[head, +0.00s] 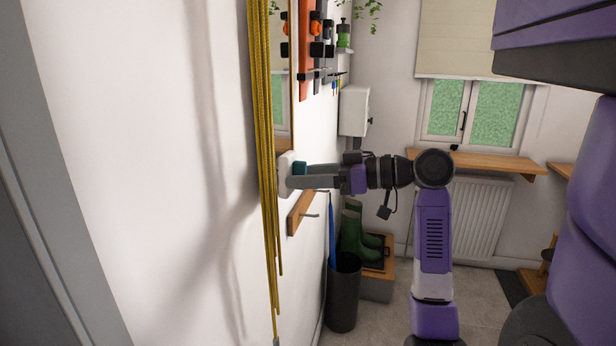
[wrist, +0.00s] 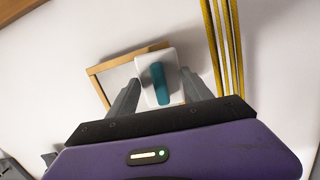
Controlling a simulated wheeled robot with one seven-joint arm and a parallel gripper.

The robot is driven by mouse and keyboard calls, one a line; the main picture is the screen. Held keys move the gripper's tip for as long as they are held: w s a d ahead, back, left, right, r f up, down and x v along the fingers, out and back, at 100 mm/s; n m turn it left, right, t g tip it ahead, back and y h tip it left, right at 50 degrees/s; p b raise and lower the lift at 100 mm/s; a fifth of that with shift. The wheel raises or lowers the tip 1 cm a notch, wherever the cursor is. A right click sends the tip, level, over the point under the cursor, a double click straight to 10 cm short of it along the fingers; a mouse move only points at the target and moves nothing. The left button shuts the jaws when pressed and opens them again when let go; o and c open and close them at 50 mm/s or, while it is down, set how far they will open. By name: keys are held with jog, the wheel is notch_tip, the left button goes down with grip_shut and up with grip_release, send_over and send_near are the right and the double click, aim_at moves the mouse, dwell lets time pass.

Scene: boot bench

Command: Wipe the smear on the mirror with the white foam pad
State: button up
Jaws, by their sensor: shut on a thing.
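The white foam pad (wrist: 145,72) has a teal grip (wrist: 160,84). My gripper (wrist: 161,85) is shut on this grip, with one grey finger on each side. In the head view the pad (head: 285,177) is upright against or close to the left wall, at the mirror's lower end; contact cannot be told. The wood-framed mirror (head: 281,105) is seen nearly edge-on there. In the wrist view the pad overlaps the mirror (wrist: 119,78) near a frame corner and hides part of the glass. I cannot make out the smear in either view.
Yellow cords (head: 264,150) hang on the wall right beside the pad. A wooden hook rail (head: 300,212) is below my gripper. A dark bin (head: 343,295) and green boots (head: 354,238) stand below. Tools hang on the wall beyond the mirror.

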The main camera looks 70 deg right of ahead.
jog(key=shift+w+a, duration=0.1)
jog(key=shift+w, duration=0.9)
dwell(0.5)
jog(key=shift+d+b, duration=0.55)
jog(key=shift+d, duration=1.45)
jog(key=shift+w, duration=0.15)
jog(key=shift+w, duration=0.1)
jog(key=shift+a, duration=0.15)
jog(key=shift+a, duration=2)
jog(key=s, duration=0.6)
jog(key=shift+d, duration=0.35)
